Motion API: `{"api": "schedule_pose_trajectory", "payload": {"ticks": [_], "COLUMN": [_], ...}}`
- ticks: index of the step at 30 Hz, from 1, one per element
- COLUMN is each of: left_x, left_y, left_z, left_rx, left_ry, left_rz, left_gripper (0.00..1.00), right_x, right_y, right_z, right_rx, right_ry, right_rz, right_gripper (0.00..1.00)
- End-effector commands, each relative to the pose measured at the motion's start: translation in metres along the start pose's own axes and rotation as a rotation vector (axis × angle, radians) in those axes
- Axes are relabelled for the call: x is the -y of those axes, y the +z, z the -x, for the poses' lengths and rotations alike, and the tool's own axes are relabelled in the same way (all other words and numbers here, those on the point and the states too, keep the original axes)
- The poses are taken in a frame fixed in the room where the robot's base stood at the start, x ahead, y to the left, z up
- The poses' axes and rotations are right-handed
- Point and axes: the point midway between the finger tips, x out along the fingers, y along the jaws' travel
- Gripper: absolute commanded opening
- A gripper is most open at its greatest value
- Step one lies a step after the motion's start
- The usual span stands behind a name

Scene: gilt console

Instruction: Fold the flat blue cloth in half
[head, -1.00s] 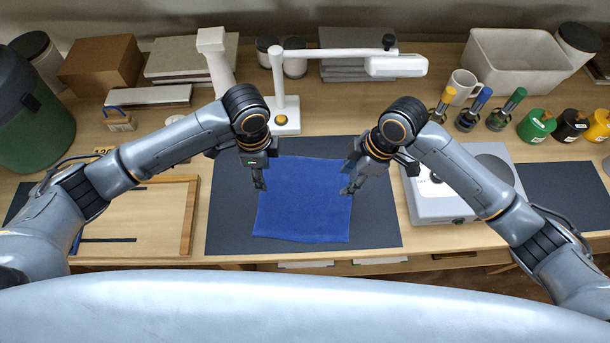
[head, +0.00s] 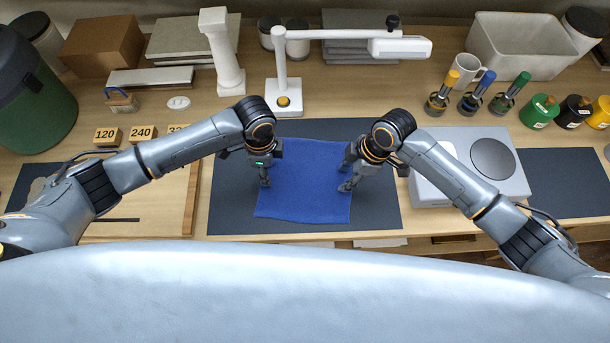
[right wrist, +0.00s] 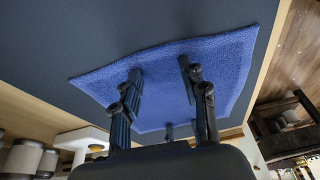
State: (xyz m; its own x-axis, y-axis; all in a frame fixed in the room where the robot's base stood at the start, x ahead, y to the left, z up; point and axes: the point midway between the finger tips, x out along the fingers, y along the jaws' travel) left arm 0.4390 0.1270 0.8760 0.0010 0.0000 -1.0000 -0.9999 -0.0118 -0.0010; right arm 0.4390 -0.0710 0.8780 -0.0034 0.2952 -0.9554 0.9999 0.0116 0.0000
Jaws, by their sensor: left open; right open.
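The blue cloth (head: 303,190) lies flat and unfolded on a dark mat (head: 230,215) in the head view. My left gripper (head: 265,183) is open over the cloth's left edge. My right gripper (head: 346,187) is open over the cloth's right edge. In the right wrist view the cloth (right wrist: 215,60) spreads beyond the open fingers of my right gripper (right wrist: 162,80), with nothing between them. Whether the fingertips touch the cloth I cannot tell. My arms and grippers hide parts of the cloth's left and right sides.
A white lamp (head: 283,90) stands behind the mat, its arm reaching right. A grey device with a round plate (head: 493,158) is right of the mat. A wooden board (head: 150,215) is at left. Bottles (head: 470,100) and a white bin (head: 515,45) stand at back right.

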Motion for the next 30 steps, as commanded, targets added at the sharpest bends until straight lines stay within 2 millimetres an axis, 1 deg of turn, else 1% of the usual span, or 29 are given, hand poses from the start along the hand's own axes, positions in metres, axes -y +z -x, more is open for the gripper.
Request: {"api": "schedule_pose_trajectory", "payload": {"ticks": [5,12,14,25,30], "left_x": [-0.0001,-0.0002,-0.0003,-0.0006,-0.0007], "left_y": [0.0,0.0002,0.0003,0.0005,0.0005], "left_z": [-0.0055,-0.0042,-0.0042,-0.0058,-0.0061], "left_rx": [0.0,0.0,0.001,0.001,0.001], "left_ry": [0.0,0.001,0.001,0.002,0.002], "left_rz": [0.0,0.0,0.0,0.0,0.0], "left_gripper": [0.43,0.43,0.38,0.01,0.0], "right_x": [-0.0001,0.0,0.0,0.0008,0.001], "right_y": [0.0016,0.002,0.002,0.0028,0.0032], "right_z": [-0.0052,-0.0056,-0.0055,-0.0076,-0.008], "right_rx": [0.0,0.0,0.0,0.002,0.003], "right_ry": [0.0,0.0,0.0,-0.002,-0.003], "right_rz": [0.0,-0.001,-0.001,-0.001,-0.001], "right_gripper": [0.43,0.43,0.39,0.01,0.0]}}
